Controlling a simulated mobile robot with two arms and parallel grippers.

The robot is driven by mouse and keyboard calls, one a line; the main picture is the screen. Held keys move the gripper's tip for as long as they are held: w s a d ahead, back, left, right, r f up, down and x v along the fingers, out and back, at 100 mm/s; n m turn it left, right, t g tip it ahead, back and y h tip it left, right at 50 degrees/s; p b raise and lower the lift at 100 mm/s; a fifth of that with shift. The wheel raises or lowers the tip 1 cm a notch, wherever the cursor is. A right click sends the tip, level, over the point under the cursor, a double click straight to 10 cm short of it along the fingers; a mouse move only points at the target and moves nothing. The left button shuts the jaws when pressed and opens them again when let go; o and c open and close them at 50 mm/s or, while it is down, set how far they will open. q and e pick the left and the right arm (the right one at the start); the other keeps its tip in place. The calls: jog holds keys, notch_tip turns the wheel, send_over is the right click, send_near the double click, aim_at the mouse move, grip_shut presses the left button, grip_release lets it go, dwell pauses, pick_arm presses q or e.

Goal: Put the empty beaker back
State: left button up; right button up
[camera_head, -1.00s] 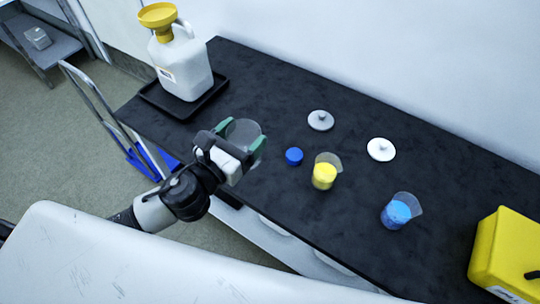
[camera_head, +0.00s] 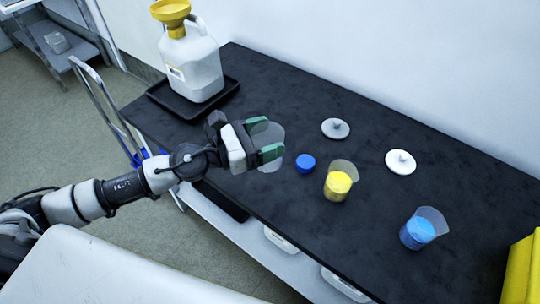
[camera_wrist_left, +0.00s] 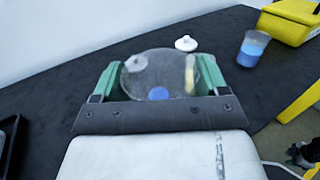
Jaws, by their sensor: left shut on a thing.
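My left gripper (camera_head: 268,138) is shut on a clear, empty beaker (camera_head: 266,134) and holds it over the black bench, left of the blue cap. In the left wrist view the beaker (camera_wrist_left: 155,72) sits between the two green finger pads, and things behind show through it. A beaker with yellow contents (camera_head: 338,182) and a beaker with blue contents (camera_head: 418,230) stand on the bench to the right. The blue beaker also shows in the left wrist view (camera_wrist_left: 251,50). My right gripper is not in view.
A white jug (camera_head: 192,65) with a yellow funnel (camera_head: 171,12) stands in a black tray (camera_head: 228,88). A blue cap (camera_head: 305,163), a grey lid (camera_head: 335,128) and a white lid (camera_head: 400,162) lie on the bench (camera_head: 300,105). A yellow box (camera_head: 520,275) is at right.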

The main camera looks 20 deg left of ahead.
pick_arm(q)
jog(key=shift+w+a+f+b, duration=0.15)
jog(key=shift+w+f+b, duration=0.2)
jog(key=shift+f, duration=0.05)
jog(key=shift+w+a+f+b, duration=0.45)
jog(key=shift+w+f+b, duration=0.15)
jog(key=shift+w+f, duration=1.25)
jog(key=shift+w+a+f+b, duration=0.45)
jog(key=shift+w+f+b, duration=0.1)
jog(key=shift+w+f, duration=1.25)
jog(key=shift+w+a+f+b, duration=0.45)
jog(key=shift+w+f+b, duration=0.15)
jog(key=shift+w+f, duration=1.25)
jog(key=shift+w+r, duration=0.1)
jog(key=shift+r, duration=0.05)
jog(key=shift+f, duration=0.2)
jog(key=o, duration=1)
jog(key=shift+r, duration=0.15)
